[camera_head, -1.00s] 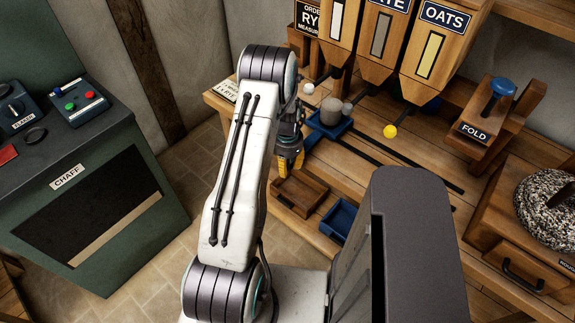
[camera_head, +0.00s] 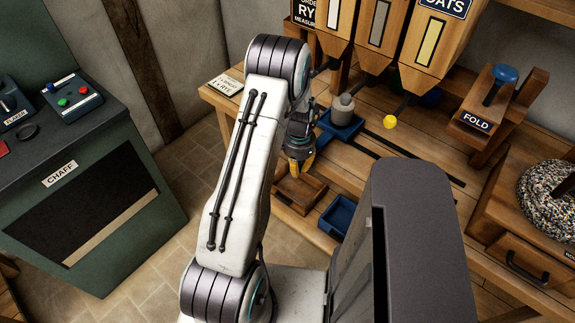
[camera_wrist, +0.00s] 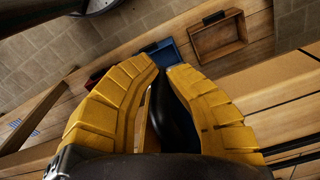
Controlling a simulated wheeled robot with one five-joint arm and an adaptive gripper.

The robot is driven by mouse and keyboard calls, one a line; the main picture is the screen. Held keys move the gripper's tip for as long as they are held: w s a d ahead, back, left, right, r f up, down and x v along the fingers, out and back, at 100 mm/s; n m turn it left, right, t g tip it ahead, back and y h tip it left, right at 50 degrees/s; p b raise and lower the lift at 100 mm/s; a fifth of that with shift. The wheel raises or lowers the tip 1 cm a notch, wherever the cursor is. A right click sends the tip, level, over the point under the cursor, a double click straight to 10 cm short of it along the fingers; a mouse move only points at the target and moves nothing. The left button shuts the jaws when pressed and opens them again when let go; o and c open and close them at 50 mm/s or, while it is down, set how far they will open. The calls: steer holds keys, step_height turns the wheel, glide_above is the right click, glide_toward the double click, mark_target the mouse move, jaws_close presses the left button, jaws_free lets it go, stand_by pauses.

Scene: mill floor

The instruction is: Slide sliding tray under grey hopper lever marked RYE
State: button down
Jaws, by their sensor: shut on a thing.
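The blue sliding tray (camera_head: 341,130) sits on dark rails on the wooden bench, with a grey container in it. A grey lever knob (camera_head: 344,101) shows right at the container, under the middle hopper with the grey window (camera_head: 379,22). The top of that hopper, with its label, is cut off. My gripper (camera_head: 299,164) is at the tray's near left side. In the wrist view its yellow fingers (camera_wrist: 160,75) are closed around a dark rounded piece (camera_wrist: 172,118), which looks like the tray's handle. Its join to the tray is hidden.
A yellow knob (camera_head: 389,121) hangs under the right hopper (camera_head: 437,45). A brown wooden box (camera_head: 300,203) and a blue box (camera_head: 337,217) lie nearer me. The FOLD stand (camera_head: 477,121) is at the right. The rails run clear to the tray's right.

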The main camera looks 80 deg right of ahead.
steer(key=s+a+b, duration=0.3)
steer(key=s+b, duration=0.3)
steer(key=b, duration=0.1)
steer(key=shift+a, duration=0.35)
steer(key=c, duration=1.3)
jaws_free()
steer(key=shift+o, duration=0.2)
step_height(320, 180, up, 12)
